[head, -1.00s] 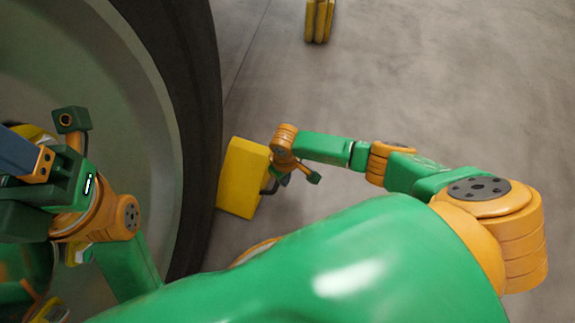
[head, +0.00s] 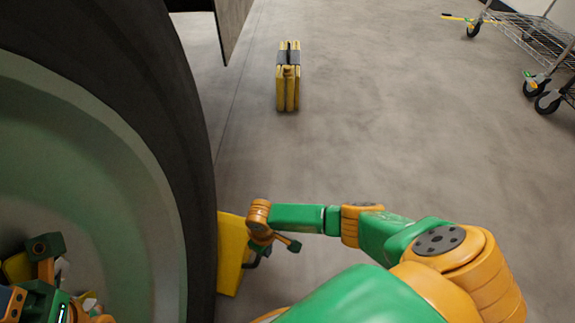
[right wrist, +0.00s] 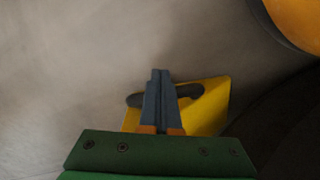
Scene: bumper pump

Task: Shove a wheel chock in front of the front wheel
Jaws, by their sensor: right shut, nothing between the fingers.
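The big dark front wheel (head: 185,130) with its green hub fills the left of the head view. A yellow wheel chock (head: 231,255) is on the floor right beside the tyre, its left edge at the tyre's outline; whether they touch I cannot tell. In the right wrist view the chock (right wrist: 212,108) shows a dark handle slot. My right gripper (right wrist: 160,73) is shut and empty, its fingers over the chock's handle area; contact is unclear. In the head view it is at the chock's right side. My left gripper (head: 10,298) shows only partly at the lower left edge.
A banded bundle of yellow pieces (head: 288,80) stands on the floor farther ahead. A wire-shelf cart (head: 530,40) on casters is at the upper right. The concrete floor between is clear. A dark panel (head: 232,25) hangs beyond the wheel.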

